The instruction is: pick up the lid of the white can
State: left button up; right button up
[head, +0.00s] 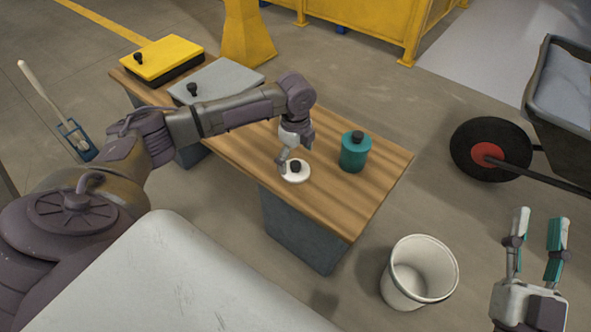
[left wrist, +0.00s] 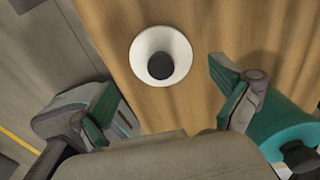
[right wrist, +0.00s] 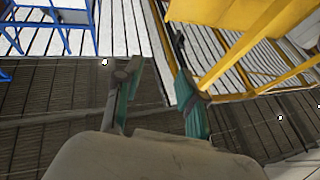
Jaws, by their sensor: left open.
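A round white lid (head: 304,175) with a black knob lies on the wooden bench, near its front edge. It also shows in the left wrist view (left wrist: 143,48), beyond my fingertips. My left gripper (head: 287,158) is open and empty, pointing down close to the lid; its fingers are spread wide in the left wrist view (left wrist: 172,92). I cannot tell whether a finger touches the lid. An open, empty white can (head: 402,293) stands on the floor at the bench's right front. My right gripper (head: 538,222) is open and empty, away from the bench at the right.
A teal canister (head: 354,154) with a black cap stands on the bench right of the lid. A grey case (head: 225,78) and a yellow-topped box (head: 165,57) are at the bench's far left end. A wheelbarrow (head: 560,110) stands at the right.

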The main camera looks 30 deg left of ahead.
aim_at(295, 164)
pick_arm(q)
notch_tip(295, 164, down, 3)
jog(key=shift+b, duration=0.7)
jog(key=shift+f, duration=0.2)
pick_arm(e)
jog(key=s+r+t+y, duration=0.1)
jog(key=s+r+t, duration=0.3)
jog(key=r, duration=0.1)
jog(key=shift+s+d+r+t+y, duration=0.15)
jog(key=shift+s+r+t+y, duration=0.15)
jog(key=shift+t, duration=0.1)
pick_arm(q)
jog(key=shift+c, duration=0.3)
